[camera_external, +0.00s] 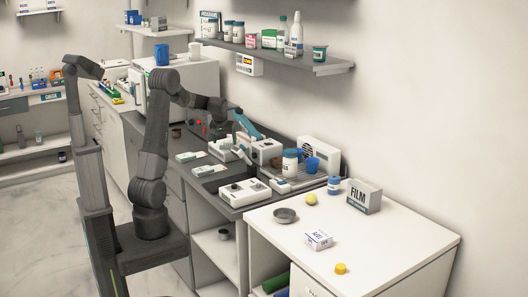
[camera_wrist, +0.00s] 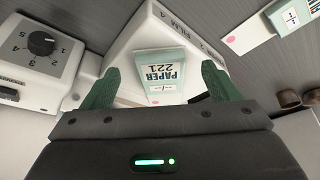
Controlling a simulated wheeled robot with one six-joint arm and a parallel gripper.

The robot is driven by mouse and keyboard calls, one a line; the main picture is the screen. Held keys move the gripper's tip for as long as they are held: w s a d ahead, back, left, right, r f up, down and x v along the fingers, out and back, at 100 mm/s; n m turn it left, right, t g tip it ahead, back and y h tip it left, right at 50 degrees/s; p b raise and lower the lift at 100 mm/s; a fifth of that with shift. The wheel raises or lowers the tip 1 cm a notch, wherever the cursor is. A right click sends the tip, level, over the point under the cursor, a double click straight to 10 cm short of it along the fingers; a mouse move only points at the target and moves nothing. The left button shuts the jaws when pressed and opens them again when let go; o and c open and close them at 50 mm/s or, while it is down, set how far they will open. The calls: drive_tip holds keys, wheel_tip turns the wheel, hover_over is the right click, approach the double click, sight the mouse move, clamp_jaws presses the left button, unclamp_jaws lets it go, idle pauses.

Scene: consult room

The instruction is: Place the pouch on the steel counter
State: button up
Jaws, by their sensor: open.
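A white and teal pouch marked PAPER 221 (camera_wrist: 160,72) lies on a white box-like holder (camera_wrist: 125,45) in the wrist view. My gripper (camera_wrist: 158,86) is open, with one green finger on each side of the pouch and no clear contact. In the external view my gripper (camera_external: 240,143) is above the white equipment on the dark grey counter (camera_external: 165,138); its fingertips are hard to make out there. A second similar pouch (camera_wrist: 292,16) lies on the grey surface at the upper right of the wrist view.
A white device with a black dial (camera_wrist: 42,43) stands left of the holder. Flat packets (camera_external: 186,157) lie on the counter's front part. A jar (camera_external: 290,162) and blue cup (camera_external: 312,164) stand to the right. A shelf (camera_external: 275,55) hangs above.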

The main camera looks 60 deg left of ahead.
drive_tip(key=v, duration=0.9)
drive_tip(key=shift+d+r, duration=0.1)
drive_tip(key=shift+r, duration=0.05)
drive_tip(key=w+d+f+m+t, duration=0.1)
drive_tip(key=w+d+f+t, duration=0.2)
drive_tip(key=d+f+t, duration=0.15)
drive_tip(key=n+t+y+b, duration=0.1)
drive_tip(key=t+y, duration=0.1)
drive_tip(key=y, duration=0.4)
approach(228, 143)
drive_tip(key=x, duration=0.3)
drive_tip(key=shift+s+a, duration=0.2)
drive_tip(key=shift+p+x, duration=0.6)
drive_tip(key=shift+x, duration=2.5)
drive_tip(key=shift+w+d+r, duration=0.1)
drive_tip(key=shift+w+d, duration=0.05)
